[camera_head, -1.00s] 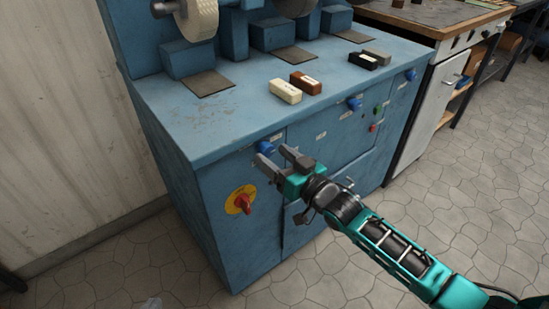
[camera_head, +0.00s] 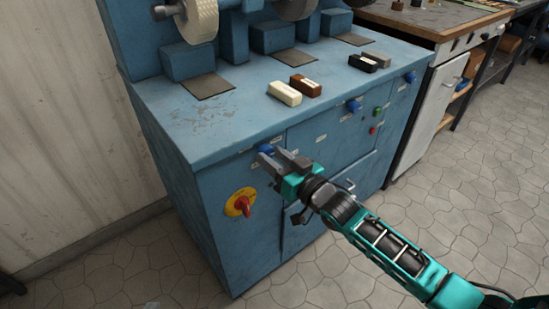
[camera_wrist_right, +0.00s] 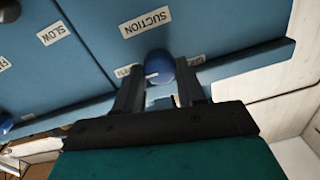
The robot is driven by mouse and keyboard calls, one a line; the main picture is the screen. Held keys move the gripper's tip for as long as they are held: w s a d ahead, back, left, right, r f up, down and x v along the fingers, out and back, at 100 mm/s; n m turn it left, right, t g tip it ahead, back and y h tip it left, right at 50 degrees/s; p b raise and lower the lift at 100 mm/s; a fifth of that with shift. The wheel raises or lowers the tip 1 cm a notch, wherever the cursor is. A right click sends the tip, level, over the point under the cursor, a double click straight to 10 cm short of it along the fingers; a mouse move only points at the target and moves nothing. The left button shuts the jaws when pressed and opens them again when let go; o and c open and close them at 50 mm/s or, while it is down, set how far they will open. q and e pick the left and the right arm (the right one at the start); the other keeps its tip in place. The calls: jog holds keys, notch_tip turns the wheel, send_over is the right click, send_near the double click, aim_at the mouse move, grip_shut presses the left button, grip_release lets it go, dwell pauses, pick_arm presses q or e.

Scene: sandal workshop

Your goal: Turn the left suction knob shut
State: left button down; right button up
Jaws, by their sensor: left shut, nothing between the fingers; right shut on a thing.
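The left suction knob (camera_head: 266,149) is a blue round knob on the front panel of the blue machine, partly hidden by my right gripper (camera_head: 271,156). In the right wrist view the blue knob (camera_wrist_right: 159,65) sits between the two dark fingers of my right gripper (camera_wrist_right: 160,88), which is shut on it. A white "SUCTION" label (camera_wrist_right: 147,22) is beside the knob. Smaller labels on either side are partly covered by the fingers. A small pale mark shows on the knob.
A red rotary switch on a yellow plate (camera_head: 241,203) is below left of the knob. Another blue knob (camera_head: 354,104), a green button (camera_head: 377,111) and a red button (camera_head: 373,130) are further right. White and brown blocks (camera_head: 285,93) lie on the machine top.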

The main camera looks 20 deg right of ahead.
pick_arm(q)
jog(key=shift+r, duration=0.15)
pick_arm(e)
jog(key=shift+r+n+p, duration=0.1)
jog(key=shift+n+p, duration=0.8)
jog(key=shift+n, duration=0.3)
jog(key=shift+n+p, duration=0.5)
jog(key=shift+n, duration=0.4)
jog(key=shift+n+p, duration=0.35)
jog(key=shift+n, duration=0.45)
jog(key=n+p, duration=0.1)
jog(key=n, duration=0.2)
jog(key=shift+a+n, duration=0.1)
jog(key=shift+n, duration=0.3)
jog(key=n, duration=0.2)
jog(key=shift+n, duration=0.3)
jog(key=n, duration=0.3)
jog(key=shift+h, duration=0.4)
pick_arm(q)
jog(key=shift+s+a+r, duration=0.1)
jog(key=shift+a+r, duration=0.1)
jog(key=shift+r, duration=0.5)
jog(key=shift+s+a+r, duration=0.1)
jog(key=shift+a+r, duration=0.1)
jog(key=shift+r, duration=0.5)
pick_arm(e)
jog(key=shift+n, duration=1.1)
